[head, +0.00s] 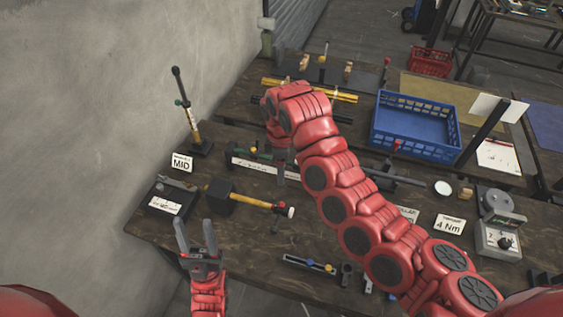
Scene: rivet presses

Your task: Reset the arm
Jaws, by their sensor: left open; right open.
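My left gripper (196,236) is at the lower left, in front of the table's near edge. Its two grey fingers point up and stand apart, with nothing between them. My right arm (345,192) reaches from the lower right across the table and bends down at its far end.
A black-headed mallet (222,194) lies right of a small labelled device (168,200). A MID card (181,162) and an upright lever tool (190,112) stand behind. A blue crate (415,138) is at the back right, a dial device (498,238) at the right. A wall borders the left.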

